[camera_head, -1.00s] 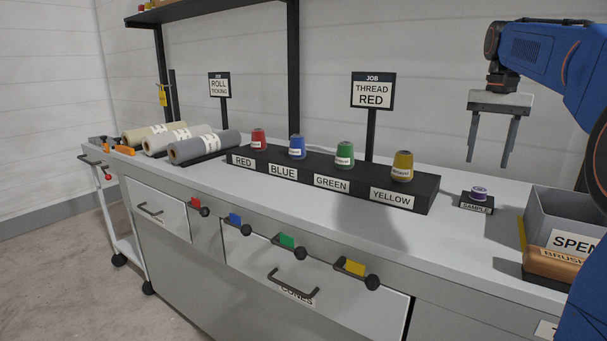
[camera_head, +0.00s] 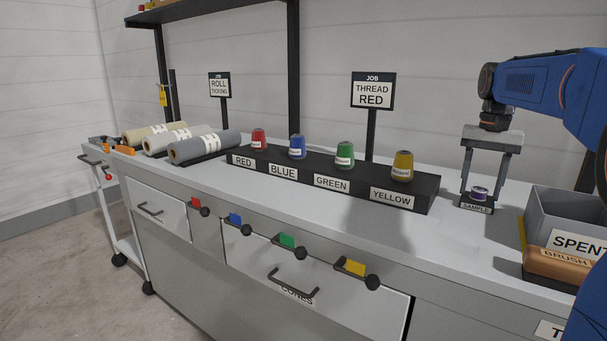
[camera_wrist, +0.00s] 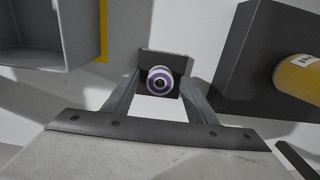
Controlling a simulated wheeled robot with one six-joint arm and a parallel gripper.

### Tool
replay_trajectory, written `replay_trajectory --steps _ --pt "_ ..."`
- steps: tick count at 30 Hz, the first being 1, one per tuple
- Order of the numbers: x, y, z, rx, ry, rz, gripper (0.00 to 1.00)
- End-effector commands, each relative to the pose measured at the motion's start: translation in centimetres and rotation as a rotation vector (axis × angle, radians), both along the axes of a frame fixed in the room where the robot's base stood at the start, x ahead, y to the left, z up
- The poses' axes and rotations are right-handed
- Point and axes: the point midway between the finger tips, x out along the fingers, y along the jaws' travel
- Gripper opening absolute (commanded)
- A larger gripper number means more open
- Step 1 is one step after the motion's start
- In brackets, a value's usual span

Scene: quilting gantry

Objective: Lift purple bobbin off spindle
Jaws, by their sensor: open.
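The purple bobbin (camera_head: 479,193) sits on a small black stand (camera_head: 476,208) labelled SAMPLE, on the worktop at the right. In the wrist view the bobbin (camera_wrist: 160,80) shows end-on as a purple and white ring with a dark centre. My gripper (camera_head: 483,190) is open, pointing down, with one finger on each side of the bobbin. In the wrist view the fingers (camera_wrist: 160,92) flank the bobbin with a gap on both sides. The spindle under the bobbin is hidden.
A grey bin (camera_head: 565,208) labelled SPENT and a brown brush (camera_head: 558,264) stand close at the right. A black rack (camera_head: 330,185) with red, blue, green and yellow (camera_head: 402,167) cones stands to the left. Job signs rise behind it.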

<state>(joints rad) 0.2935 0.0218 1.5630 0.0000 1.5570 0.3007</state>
Motion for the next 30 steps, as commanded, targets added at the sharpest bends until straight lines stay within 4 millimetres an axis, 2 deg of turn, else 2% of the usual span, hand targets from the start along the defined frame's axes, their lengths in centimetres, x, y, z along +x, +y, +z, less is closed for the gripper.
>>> replay_trajectory --steps 27,28,30 --pt "0.01 0.0 -0.01 0.0 0.0 0.0 0.52" --pt "0.01 0.0 -0.01 0.0 0.0 0.0 0.49" --pt "0.01 -0.01 -0.01 0.0 0.0 0.0 0.32"
